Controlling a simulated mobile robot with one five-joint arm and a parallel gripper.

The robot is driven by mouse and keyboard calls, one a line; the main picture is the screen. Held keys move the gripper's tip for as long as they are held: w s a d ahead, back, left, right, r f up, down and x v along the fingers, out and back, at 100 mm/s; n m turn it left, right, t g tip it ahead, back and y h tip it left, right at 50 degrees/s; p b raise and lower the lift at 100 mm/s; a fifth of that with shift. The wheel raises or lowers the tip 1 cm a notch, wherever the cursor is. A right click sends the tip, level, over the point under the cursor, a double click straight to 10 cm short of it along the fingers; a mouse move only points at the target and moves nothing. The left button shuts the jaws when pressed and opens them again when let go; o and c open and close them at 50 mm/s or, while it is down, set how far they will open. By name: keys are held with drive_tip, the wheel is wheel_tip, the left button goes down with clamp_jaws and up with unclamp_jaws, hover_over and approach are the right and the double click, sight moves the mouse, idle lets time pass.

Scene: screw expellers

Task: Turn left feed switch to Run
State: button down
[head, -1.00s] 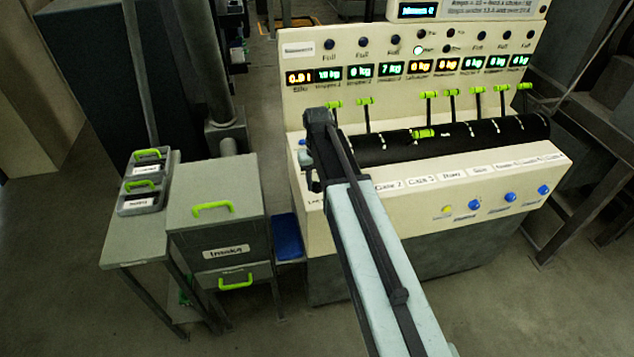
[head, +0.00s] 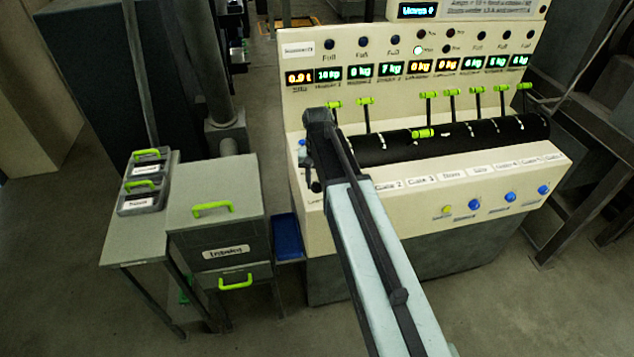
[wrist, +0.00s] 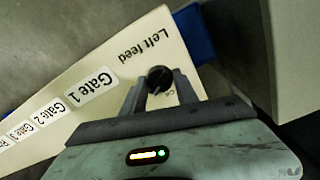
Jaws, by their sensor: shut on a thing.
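The left feed switch (wrist: 159,79) is a round black knob on the cream panel, beside the printed "Left feed" label (wrist: 150,47) in the wrist view. My gripper (wrist: 160,88) has one finger on each side of the knob and is shut on it. The mark by the knob is partly covered by a finger, so I cannot read the switch position. In the head view my gripper (head: 312,185) is at the left end of the console's sloping front, and my arm hides the knob there.
The cream console (head: 420,190) has lever handles with green grips (head: 430,95) on a black drum behind the sloping front. Blue buttons (head: 474,204) sit at its right. A grey cabinet (head: 215,205) with green handles stands left, next to a small table (head: 130,245) bearing labelled trays.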

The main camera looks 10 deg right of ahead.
sight(317, 182)
drive_tip(key=c, duration=0.9)
unclamp_jaws()
drive_tip(key=shift+c, duration=0.2)
wheel_tip(317, 182, up, 8)
drive_tip(key=p, duration=0.8)
drive_tip(key=shift+f, duration=0.1)
